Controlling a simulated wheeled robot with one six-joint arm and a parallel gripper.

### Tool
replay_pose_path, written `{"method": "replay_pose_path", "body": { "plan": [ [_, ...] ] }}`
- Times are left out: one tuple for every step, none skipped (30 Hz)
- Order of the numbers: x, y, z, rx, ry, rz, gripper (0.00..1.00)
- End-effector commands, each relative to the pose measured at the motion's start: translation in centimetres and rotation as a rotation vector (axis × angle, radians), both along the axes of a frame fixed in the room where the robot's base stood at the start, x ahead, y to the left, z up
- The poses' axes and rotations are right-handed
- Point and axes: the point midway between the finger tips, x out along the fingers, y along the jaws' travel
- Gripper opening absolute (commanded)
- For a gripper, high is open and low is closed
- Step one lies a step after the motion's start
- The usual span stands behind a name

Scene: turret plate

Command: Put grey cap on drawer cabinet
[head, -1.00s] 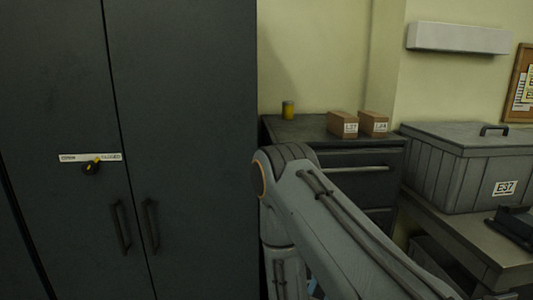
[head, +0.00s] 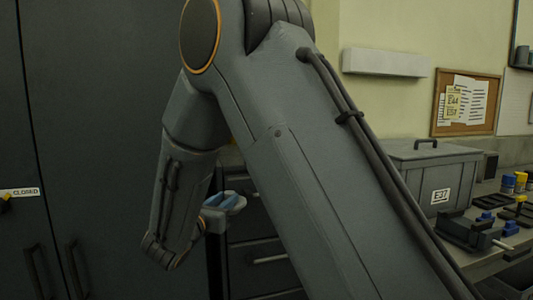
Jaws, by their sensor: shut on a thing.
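The dark drawer cabinet (head: 262,258) stands behind my arm, with drawer fronts and a pale handle showing. My arm hides most of it, including its top. My gripper (head: 228,201) shows only in part, with blue finger pads, just in front of the cabinet's left side and below the level of its top in the picture. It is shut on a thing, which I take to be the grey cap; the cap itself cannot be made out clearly.
A tall dark locker (head: 90,130) stands close on the left. A grey lidded crate (head: 425,185) labelled E37 stands on a bench at the right, beside blue and yellow items and a black device (head: 465,232). A white wall box (head: 385,62) hangs above.

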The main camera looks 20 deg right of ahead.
Motion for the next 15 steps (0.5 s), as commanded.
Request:
{"method": "replay_pose_path", "body": {
  "plan": [
    [0.2, 0.5, 2.3, 0.005, -0.010, 0.004, 0.00],
    [0.2, 0.7, 3.5, 0.006, -0.009, 0.006, 0.00],
    [0.2, 1.0, 5.1, 0.005, -0.011, 0.010, 0.00],
    [0.2, 1.3, 6.3, 0.005, -0.011, 0.015, 0.00],
    [0.1, 1.5, 7.4, 0.004, -0.009, 0.019, 0.00],
    [0.0, 1.8, 8.9, 0.004, -0.009, 0.025, 0.00],
    [-0.1, 2.0, 9.9, 0.002, -0.007, 0.031, 0.00],
    [-0.2, 2.1, 10.9, 0.002, -0.008, 0.036, 0.00],
    [-0.4, 2.3, 12.1, 0.001, -0.007, 0.042, 0.00],
    [-0.5, 2.4, 12.8, 0.001, -0.005, 0.046, 0.00],
    [-0.6, 2.5, 13.5, 0.000, -0.004, 0.051, 0.00],
    [-0.7, 2.6, 14.2, 0.000, -0.004, 0.056, 0.00],
    [-0.8, 2.7, 14.7, -0.001, -0.003, 0.059, 0.00],
    [-0.9, 2.8, 15.1, -0.002, -0.003, 0.062, 0.00],
    [-0.9, 2.8, 15.5, -0.002, -0.001, 0.065, 0.00]
  ]
}}
